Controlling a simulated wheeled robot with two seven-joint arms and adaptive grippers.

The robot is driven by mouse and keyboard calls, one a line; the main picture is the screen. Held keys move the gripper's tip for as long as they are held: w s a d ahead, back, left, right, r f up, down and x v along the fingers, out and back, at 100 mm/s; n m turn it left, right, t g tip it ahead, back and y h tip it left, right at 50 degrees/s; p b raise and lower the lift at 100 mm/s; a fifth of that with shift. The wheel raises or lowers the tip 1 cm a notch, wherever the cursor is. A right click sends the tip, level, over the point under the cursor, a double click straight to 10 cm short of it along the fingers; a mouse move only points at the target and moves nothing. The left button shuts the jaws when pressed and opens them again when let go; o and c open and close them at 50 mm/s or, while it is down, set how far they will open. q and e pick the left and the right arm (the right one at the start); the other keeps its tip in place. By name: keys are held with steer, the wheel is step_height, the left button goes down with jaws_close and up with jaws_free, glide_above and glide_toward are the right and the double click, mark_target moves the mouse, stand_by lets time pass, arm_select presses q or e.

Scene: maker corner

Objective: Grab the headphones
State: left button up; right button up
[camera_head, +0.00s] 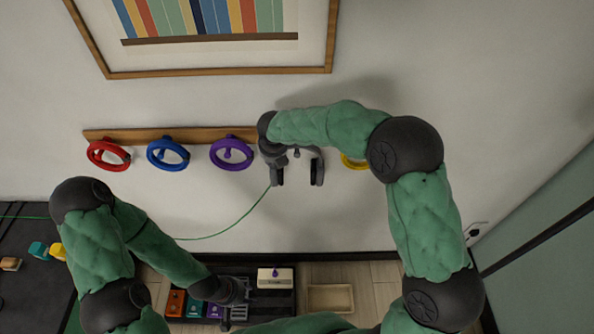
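Dark grey headphones (318,170) appear to hang at the wooden wall rail, between a purple ring and a yellow ring, with their two ear cups pointing down. My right arm reaches in from the right, and its wrist end is at the upper left of the headphones. The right gripper (272,152) is close against their left side. Its fingers blend with the dark headphones, so its grip is unclear. My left gripper (235,295) is low, over the dark unit with coloured blocks. Its fingers are small and dark, and their opening cannot be made out.
The wooden rail (205,134) holds a red ring (108,155), a blue ring (168,154), the purple ring (232,154) and the yellow ring (352,163). A framed picture (200,73) hangs above. A shallow wooden tray (331,298) lies below. A green cord runs along the wall.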

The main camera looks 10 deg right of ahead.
steer(key=x, duration=0.3)
steer(key=shift+w+a+f, duration=0.1)
steer(key=shift+w+f, duration=0.05)
steer(key=shift+f, duration=0.1)
steer(key=shift+r, duration=0.1)
jaws_close()
